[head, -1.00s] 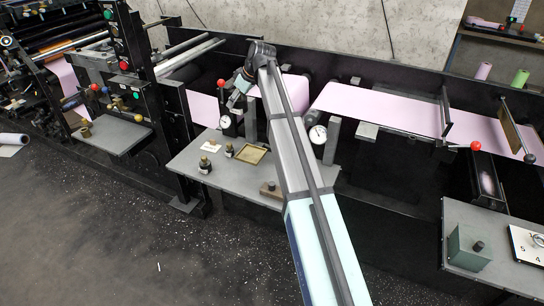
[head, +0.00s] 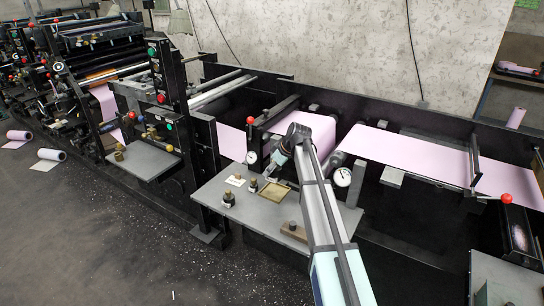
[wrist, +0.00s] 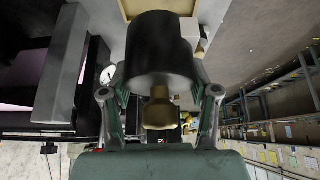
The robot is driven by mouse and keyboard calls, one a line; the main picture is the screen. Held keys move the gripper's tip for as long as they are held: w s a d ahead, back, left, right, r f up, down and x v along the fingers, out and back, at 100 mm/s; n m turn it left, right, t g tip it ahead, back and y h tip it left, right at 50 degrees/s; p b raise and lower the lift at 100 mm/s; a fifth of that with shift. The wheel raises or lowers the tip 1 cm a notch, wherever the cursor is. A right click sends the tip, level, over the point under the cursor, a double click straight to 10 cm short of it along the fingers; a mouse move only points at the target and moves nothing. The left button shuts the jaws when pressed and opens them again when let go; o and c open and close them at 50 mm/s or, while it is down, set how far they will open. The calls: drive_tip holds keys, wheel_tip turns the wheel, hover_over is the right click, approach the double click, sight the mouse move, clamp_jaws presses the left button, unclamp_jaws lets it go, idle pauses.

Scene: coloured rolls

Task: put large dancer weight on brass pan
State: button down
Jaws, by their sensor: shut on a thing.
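The large weight (wrist: 160,50) is a black cylinder with a brass knob (wrist: 158,110) facing my wrist. In the wrist view my gripper (wrist: 160,98) is shut on it, with a finger on each side. In the head view my gripper (head: 270,168) is just above the far-left side of the brass pan (head: 286,197), a shallow square tray on the grey table. The pan's tan edge (wrist: 150,6) shows beyond the weight in the wrist view, partly hidden by it. The held weight is hard to make out in the head view.
On the table (head: 255,222) stand a black weight with brass top (head: 228,200), a smaller one (head: 253,185), and a white card (head: 235,180). A brown block (head: 293,231) lies at the front. Dial gauges (head: 342,177) stand behind. The table's front left is clear.

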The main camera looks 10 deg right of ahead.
sight(281, 171)
drive_tip(key=shift+f+p, duration=0.55)
drive_tip(key=shift+f, duration=2.9)
drive_tip(key=shift+f, duration=0.1)
drive_tip(key=shift+c, duration=1.4)
unclamp_jaws()
drive_tip(key=b+v, duration=0.2)
drive_tip(key=v, duration=1)
drive_tip(key=shift+b, duration=0.35)
